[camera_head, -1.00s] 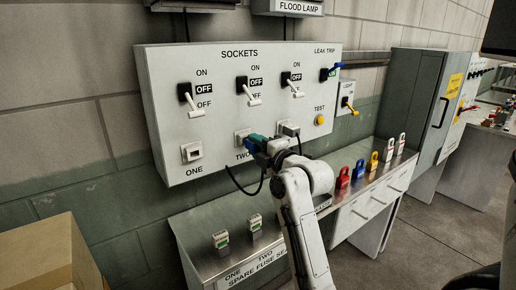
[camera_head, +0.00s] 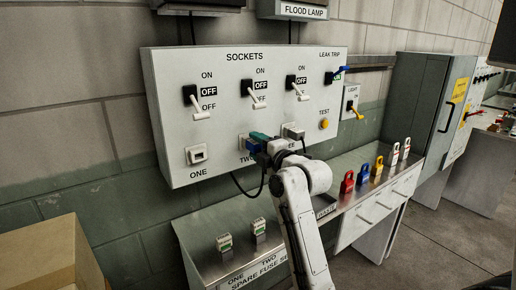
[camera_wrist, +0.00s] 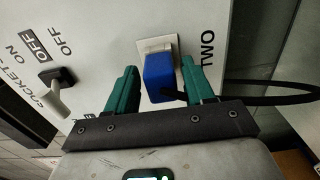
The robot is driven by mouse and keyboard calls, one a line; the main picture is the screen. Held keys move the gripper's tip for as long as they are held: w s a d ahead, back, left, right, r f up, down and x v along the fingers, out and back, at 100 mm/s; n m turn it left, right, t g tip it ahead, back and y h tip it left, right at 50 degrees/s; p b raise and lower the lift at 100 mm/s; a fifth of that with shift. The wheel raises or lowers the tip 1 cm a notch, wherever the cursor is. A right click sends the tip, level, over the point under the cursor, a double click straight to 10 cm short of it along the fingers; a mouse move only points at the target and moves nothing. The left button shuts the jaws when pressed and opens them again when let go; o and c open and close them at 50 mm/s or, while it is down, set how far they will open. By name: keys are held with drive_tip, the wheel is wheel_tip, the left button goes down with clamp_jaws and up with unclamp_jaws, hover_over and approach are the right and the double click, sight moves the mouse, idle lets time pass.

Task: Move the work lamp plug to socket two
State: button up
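The blue plug (camera_wrist: 159,76) sits at the white socket plate (camera_wrist: 157,46) marked TWO in the wrist view. It appears to be seated in that socket, and a black cable runs from it to the right. My gripper (camera_wrist: 162,88) has its green fingers on either side of the plug, with visible gaps, so it is open around the plug and not clamped on it. In the head view my gripper (camera_head: 259,140) is at socket two (camera_head: 243,141) and hides most of the plug. Socket one (camera_head: 197,154) is empty. A grey plug (camera_head: 293,133) is at socket three.
The white switch panel (camera_head: 172,113) has several switches above the sockets. A steel bench (camera_head: 203,209) below holds two spare fuses. Coloured padlocks (camera_head: 347,182) stand to the right. A cardboard box (camera_head: 45,250) is at lower left. The black cable (camera_head: 243,188) loops below my gripper.

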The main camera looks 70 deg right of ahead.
drive_tip(key=shift+o, duration=0.9)
drive_tip(key=shift+s, duration=0.1)
drive_tip(key=b+v, duration=0.2)
drive_tip(key=v, duration=0.8)
drive_tip(key=shift+s+a, duration=0.2)
drive_tip(key=shift+s, duration=0.05)
drive_tip(key=shift+f, duration=0.1)
